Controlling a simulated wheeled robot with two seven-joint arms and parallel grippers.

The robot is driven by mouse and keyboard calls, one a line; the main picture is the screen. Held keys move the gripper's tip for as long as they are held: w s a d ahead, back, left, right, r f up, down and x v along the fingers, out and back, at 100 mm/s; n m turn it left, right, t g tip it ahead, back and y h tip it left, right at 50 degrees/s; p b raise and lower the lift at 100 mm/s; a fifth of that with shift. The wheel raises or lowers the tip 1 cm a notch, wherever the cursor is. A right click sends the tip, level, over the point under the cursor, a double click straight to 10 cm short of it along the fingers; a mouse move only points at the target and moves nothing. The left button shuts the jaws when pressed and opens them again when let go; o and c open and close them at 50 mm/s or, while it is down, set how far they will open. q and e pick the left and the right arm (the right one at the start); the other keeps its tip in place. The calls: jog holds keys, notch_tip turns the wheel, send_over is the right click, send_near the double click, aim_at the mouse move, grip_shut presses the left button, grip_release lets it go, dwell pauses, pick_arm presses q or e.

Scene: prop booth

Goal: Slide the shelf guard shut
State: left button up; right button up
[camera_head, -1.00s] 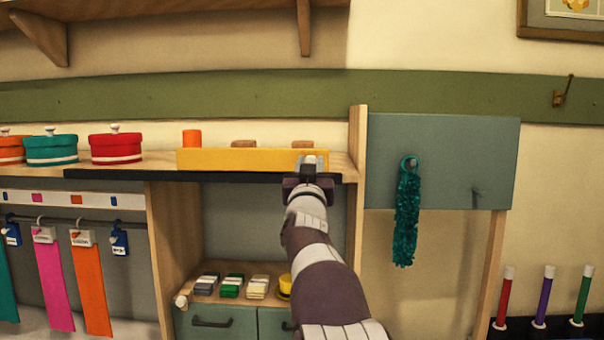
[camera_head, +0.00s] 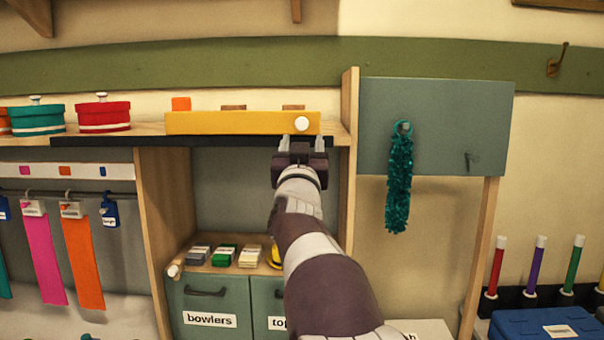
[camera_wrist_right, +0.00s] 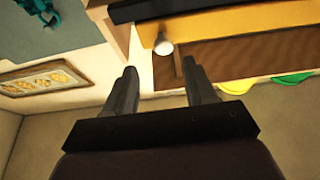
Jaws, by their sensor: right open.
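The shelf guard (camera_head: 235,123) is a long yellow bar along the front of the upper shelf, with a round white knob (camera_head: 302,124) at its right end. The guard (camera_wrist_right: 215,20) and its knob (camera_wrist_right: 163,43) also show in the right wrist view. My right gripper (camera_head: 302,144) is open and empty, just below the knob and in front of the shelf's black front edge. In the right wrist view the fingers (camera_wrist_right: 158,85) point toward the knob, apart from it. My left gripper is not in view.
Red (camera_head: 103,114) and teal (camera_head: 37,118) round boxes stand on the shelf left of the guard. An orange block (camera_head: 181,104) shows behind it. A wooden upright (camera_head: 349,140) and a green panel (camera_head: 436,110) with hanging teal tinsel (camera_head: 399,180) are on the right.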

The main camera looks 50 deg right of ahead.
pick_arm(q)
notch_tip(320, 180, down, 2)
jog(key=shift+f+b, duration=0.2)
jog(key=shift+b, duration=0.5)
pick_arm(e)
jog(key=v, duration=0.5)
jog(key=shift+s+a+f, duration=0.15)
jog(key=shift+s, duration=0.05)
